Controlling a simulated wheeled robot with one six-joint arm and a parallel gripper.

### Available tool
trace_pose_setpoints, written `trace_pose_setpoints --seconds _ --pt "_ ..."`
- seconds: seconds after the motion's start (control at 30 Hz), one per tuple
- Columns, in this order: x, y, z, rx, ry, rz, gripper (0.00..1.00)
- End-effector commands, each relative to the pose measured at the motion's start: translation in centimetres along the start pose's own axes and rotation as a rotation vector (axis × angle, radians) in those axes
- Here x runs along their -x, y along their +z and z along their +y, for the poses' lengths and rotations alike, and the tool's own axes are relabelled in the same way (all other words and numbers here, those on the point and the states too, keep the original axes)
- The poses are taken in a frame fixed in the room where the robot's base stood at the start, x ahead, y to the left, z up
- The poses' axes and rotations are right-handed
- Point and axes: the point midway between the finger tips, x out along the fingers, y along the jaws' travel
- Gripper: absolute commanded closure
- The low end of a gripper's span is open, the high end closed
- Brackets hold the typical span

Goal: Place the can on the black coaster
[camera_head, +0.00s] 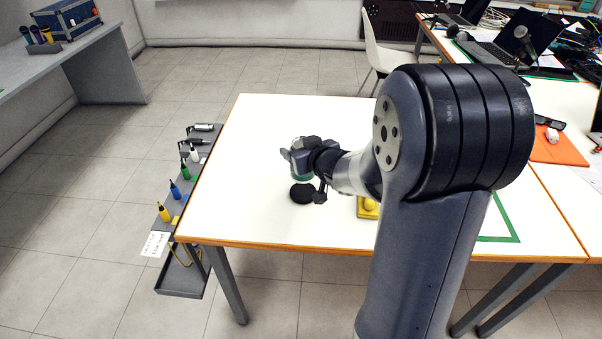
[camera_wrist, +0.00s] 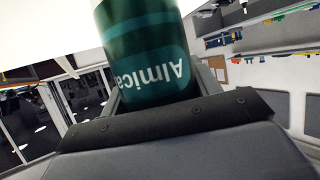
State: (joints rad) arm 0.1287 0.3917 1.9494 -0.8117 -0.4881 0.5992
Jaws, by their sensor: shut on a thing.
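In the head view the can (camera_head: 301,176) shows only in part, behind my gripper. My gripper (camera_head: 298,163) is shut on the can, above the white table. The black coaster (camera_head: 302,194) is a flat dark round disc on the table, just below the can in the picture. I cannot tell how large the gap is between can and coaster.
The white table (camera_head: 260,130) is mostly clear to the left of the coaster. A yellow object (camera_head: 368,207) stands to its right, partly behind my arm. A side rack (camera_head: 180,200) with several coloured bottles hangs at the table's left edge. Laptops (camera_head: 490,50) stand at the back right.

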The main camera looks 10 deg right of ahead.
Motion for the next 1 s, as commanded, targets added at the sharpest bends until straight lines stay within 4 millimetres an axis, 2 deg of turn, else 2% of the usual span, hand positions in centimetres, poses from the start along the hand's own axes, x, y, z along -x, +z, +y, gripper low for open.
trace_pose_setpoints --seconds 0.03,0.23,0.4,0.8,0.83,1.0 --pt "-0.4 0.8 0.0 -0.001 0.000 0.000 0.69" --pt "-0.9 2.1 0.0 -0.001 0.000 0.001 0.69" --pt "-1.9 4.5 0.0 -0.001 -0.001 -0.001 0.69" --pt "-2.1 5.0 0.0 0.001 0.000 0.002 0.69" --pt "-2.0 4.9 0.0 0.000 0.000 0.001 0.39" --pt "-2.0 4.9 0.0 0.000 0.000 0.001 0.25"
